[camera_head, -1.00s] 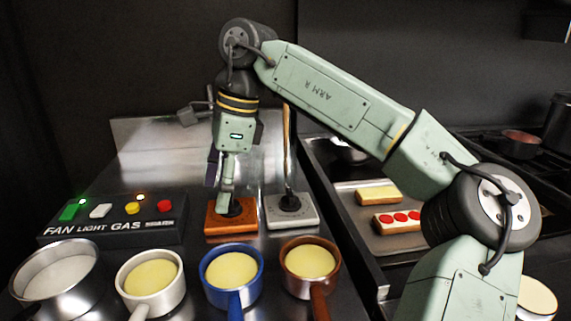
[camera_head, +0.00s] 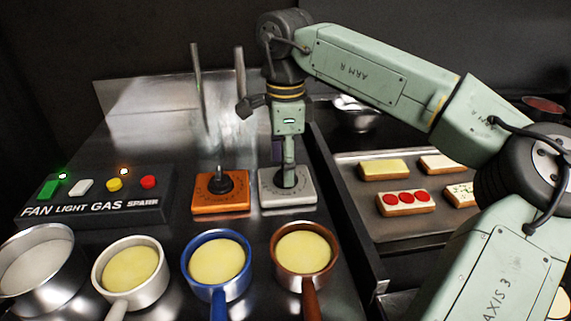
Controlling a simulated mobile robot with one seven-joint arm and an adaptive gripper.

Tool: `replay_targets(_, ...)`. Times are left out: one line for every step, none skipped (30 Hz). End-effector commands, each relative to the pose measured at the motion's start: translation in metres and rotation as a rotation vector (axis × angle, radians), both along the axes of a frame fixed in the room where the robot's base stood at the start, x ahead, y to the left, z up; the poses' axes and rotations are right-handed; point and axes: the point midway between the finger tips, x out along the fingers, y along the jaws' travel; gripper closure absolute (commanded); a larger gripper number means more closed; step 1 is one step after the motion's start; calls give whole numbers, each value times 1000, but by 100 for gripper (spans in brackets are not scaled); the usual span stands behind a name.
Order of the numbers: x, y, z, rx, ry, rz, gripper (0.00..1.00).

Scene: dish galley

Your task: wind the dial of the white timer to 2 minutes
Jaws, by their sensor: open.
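The white timer (camera_head: 291,200) is a pale square block right of the orange timer, with a dark dial on top. My gripper (camera_head: 289,178) points straight down over the white timer with its fingertips low at the dial. The fingers hide most of that dial, so its setting and any contact cannot be told. My gripper is open.
The orange timer (camera_head: 219,207) stands close on the left with its dark knob upright. A switch box (camera_head: 95,207) is farther left. Several pans, such as the blue one (camera_head: 217,266), line the front. A tray (camera_head: 403,235) of topped slices lies right.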

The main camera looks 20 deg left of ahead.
Motion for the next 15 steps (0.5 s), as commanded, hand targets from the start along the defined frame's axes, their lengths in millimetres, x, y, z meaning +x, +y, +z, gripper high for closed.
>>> replay_targets(0,0,-5,1,1,0,40)
replay_targets(0,0,-7,1,0,1,40)
replay_targets(-1,0,-10,1,0,1,40)
replay_targets(-1,1,-12,1,0,1,40)
replay_targets(-1,0,-13,1,0,1,40)
replay_targets(-1,0,-14,1,0,1,40)
replay_targets(-1,0,-15,1,0,1,40)
replay_targets(0,0,-15,1,0,1,40)
replay_targets(0,0,-15,1,0,1,40)
replay_targets(0,0,-15,1,0,0,40)
replay_targets(0,0,-15,1,0,0,40)
replay_targets(0,0,-15,1,0,0,40)
replay_targets(0,0,-15,1,-1,0,40)
replay_targets(0,0,-15,1,-1,0,41)
replay_targets(0,0,-15,1,-1,0,44)
